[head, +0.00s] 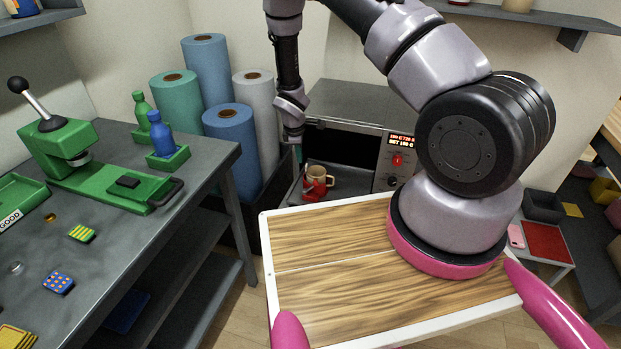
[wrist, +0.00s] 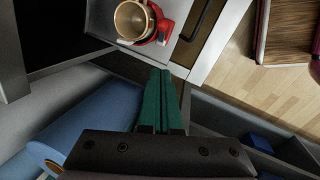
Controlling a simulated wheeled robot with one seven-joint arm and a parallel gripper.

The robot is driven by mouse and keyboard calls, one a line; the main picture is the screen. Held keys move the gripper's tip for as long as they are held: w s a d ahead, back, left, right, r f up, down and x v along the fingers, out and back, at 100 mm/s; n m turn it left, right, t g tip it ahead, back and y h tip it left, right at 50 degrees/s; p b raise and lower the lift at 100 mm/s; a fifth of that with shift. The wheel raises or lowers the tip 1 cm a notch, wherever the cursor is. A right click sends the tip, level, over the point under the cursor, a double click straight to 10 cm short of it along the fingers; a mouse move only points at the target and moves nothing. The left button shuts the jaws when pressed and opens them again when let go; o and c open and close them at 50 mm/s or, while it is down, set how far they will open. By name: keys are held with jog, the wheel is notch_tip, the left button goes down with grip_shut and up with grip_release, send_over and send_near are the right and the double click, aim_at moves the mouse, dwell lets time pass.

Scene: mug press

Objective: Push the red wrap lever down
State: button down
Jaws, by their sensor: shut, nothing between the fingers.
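A tan mug (head: 318,172) stands with a red wrap (head: 313,189) around its side, low in front of a grey machine. In the wrist view the mug (wrist: 131,20) is seen from above at the top, with the red wrap and its red lever part (wrist: 160,27) along its right side. My gripper (wrist: 160,73) has green fingers that are shut and empty. Their tips are just below the mug and red part in the picture; I cannot tell the height gap, and no contact is clear. In the head view my fingers cannot be made out.
The grey machine (head: 352,102) has a lit display and red knob (head: 397,160). Blue, green and white rolls (head: 230,135) stand left of it. A workbench (head: 130,235) with a green press (head: 65,150) is at left. A white-edged wooden board (head: 340,265) is in front.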

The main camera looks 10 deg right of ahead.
send_over(312, 186)
jog(key=f, duration=1.2)
jog(key=shift+s+a+f, duration=0.15)
jog(key=shift+s+a, duration=0.1)
jog(key=shift+a, duration=0.1)
jog(key=shift+d, duration=0.1)
